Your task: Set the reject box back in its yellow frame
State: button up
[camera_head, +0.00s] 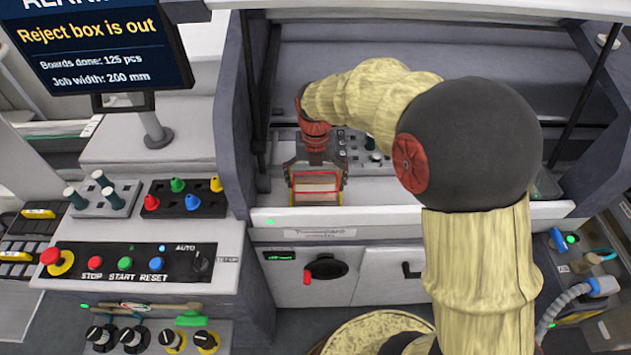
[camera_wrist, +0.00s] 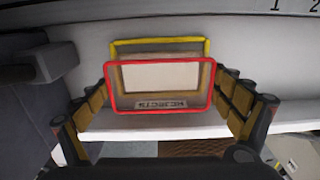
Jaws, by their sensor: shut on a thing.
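The reject box (camera_wrist: 161,104) has a red rim and a label that reads upside down in the wrist view. It also shows in the head view (camera_head: 317,185), at the white ledge of the machine. My gripper (camera_head: 317,178) points down over it, with a finger on each side, shut on the box. The yellow frame (camera_wrist: 158,42) shows as a yellow outline just beyond the red rim in the wrist view, slightly offset from it. The box hides much of the frame, and I cannot tell whether it is seated.
A screen (camera_head: 95,45) reads "Reject box is out". A control panel (camera_head: 135,262) with stop, start and reset buttons is at the left. Pegs and knobs (camera_head: 372,145) stand behind and right of the box. Dark machine side walls flank the bay.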

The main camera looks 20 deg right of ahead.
jog(key=shift+f, duration=0.9)
dwell(0.7)
jog(key=o, duration=0.9)
jog(key=shift+r, duration=0.1)
notch_tip(320, 180, up, 8)
jog(key=p, duration=0.6)
dwell(0.8)
